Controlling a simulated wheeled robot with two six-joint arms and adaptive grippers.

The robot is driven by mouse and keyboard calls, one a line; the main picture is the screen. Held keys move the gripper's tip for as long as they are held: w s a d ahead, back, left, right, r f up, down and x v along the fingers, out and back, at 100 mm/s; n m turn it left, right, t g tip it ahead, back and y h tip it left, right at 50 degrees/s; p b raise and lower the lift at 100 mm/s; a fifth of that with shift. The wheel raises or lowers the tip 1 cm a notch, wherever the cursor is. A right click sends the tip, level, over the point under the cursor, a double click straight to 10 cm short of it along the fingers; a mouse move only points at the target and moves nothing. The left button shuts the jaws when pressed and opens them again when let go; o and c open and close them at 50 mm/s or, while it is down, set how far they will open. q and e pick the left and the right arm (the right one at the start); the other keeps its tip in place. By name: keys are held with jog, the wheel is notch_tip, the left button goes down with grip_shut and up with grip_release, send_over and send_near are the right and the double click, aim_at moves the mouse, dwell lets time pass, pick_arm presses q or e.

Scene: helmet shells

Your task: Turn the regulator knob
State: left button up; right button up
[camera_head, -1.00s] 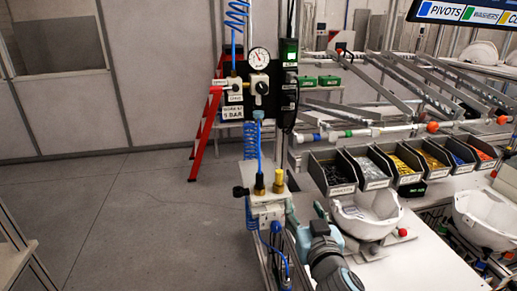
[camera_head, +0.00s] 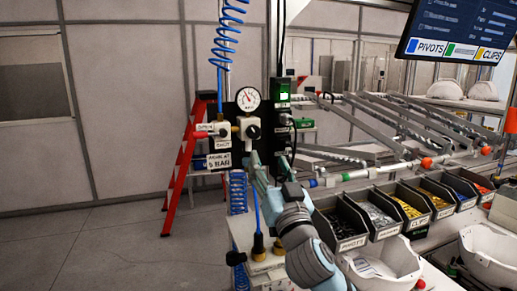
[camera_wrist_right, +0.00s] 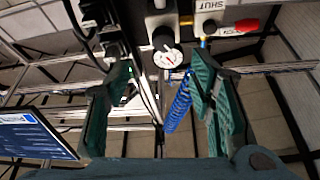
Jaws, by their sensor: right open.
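The regulator knob (camera_head: 253,132) is a small black knob on a white regulator body, below a round white pressure gauge (camera_head: 248,98) on a black panel. My right gripper (camera_head: 256,165) is just below the regulator in the head view, apart from the knob in the picture. In the right wrist view, the gripper (camera_wrist_right: 163,75) is open with two green fingers spread and nothing between their pads. The dark knob (camera_wrist_right: 162,37) and the gauge (camera_wrist_right: 168,58) show beyond the gap between the fingertips. My left gripper is not in view.
Blue coiled hoses (camera_head: 228,38) hang above and below. Parts bins (camera_head: 340,222) and a white helmet shell (camera_head: 382,262) stand at right.

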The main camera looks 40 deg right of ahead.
aim_at(254, 135)
jog(key=p+x, duration=0.1)
jog(key=x, duration=0.2)
jog(key=p+x, duration=0.1)
jog(key=x, duration=0.3)
jog(key=p+x, duration=0.1)
jog(key=x, duration=0.3)
jog(key=shift+w+a+f, duration=0.2)
jog(key=shift+w+a, duration=0.15)
jog(key=shift+s+d+r, duration=0.1)
jog(key=shift+s+r, duration=0.05)
jog(key=shift+s, duration=0.45)
jog(key=shift+c, duration=1.1)
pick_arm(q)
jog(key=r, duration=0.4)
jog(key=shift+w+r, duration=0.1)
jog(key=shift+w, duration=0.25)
pick_arm(e)
jog(key=c, duration=0.9)
